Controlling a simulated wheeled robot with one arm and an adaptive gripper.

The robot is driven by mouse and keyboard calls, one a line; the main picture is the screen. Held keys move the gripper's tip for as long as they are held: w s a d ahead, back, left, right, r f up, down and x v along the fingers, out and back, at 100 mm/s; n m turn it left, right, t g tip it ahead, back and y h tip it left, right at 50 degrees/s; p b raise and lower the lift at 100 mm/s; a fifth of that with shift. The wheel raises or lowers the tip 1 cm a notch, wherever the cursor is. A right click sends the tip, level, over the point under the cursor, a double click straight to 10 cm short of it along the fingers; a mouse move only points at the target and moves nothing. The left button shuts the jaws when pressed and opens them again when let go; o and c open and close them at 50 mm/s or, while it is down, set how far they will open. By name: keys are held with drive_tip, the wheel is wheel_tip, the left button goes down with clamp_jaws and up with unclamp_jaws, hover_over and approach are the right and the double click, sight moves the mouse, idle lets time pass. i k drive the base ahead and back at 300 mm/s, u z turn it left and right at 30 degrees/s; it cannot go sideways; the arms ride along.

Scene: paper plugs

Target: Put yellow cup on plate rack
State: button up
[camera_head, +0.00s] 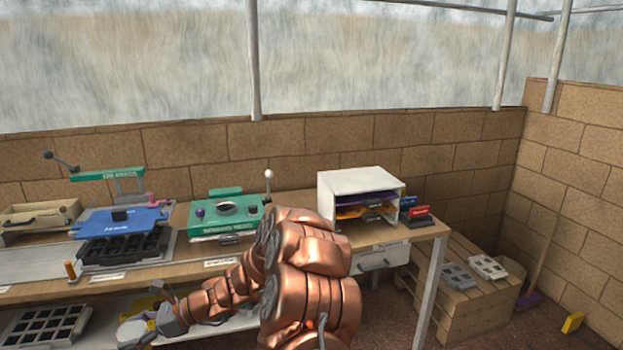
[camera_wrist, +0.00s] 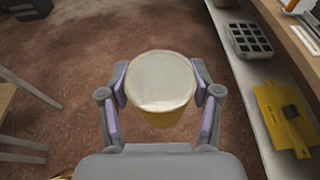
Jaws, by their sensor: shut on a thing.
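The yellow cup (camera_wrist: 163,117) is in my gripper (camera_wrist: 160,88). In the wrist view I see its pale, empty-looking inside and its yellow outer wall, with one finger on each side. The cup hangs above the brown floor, in front of the bench. In the head view my gripper (camera_head: 166,318) is at the lower left, with the cup (camera_head: 132,330) at its tip. A white open-fronted unit (camera_head: 355,183) with coloured plates on its shelves stands at the bench's right end. It looks like the plate rack, but I cannot be sure.
The wooden bench (camera_head: 215,266) bears a green machine (camera_head: 225,222) and a blue press (camera_head: 122,222). Red and blue blocks stand right of the white unit. The lower shelf holds a dark-celled tray (camera_head: 42,328) and a yellow plate (camera_wrist: 283,118). A wooden crate (camera_head: 460,300) stands right.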

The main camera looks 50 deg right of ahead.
sight(360, 178)
drive_tip(key=z, duration=1.1)
drive_tip(key=i, duration=0.05)
drive_tip(key=z, duration=0.1)
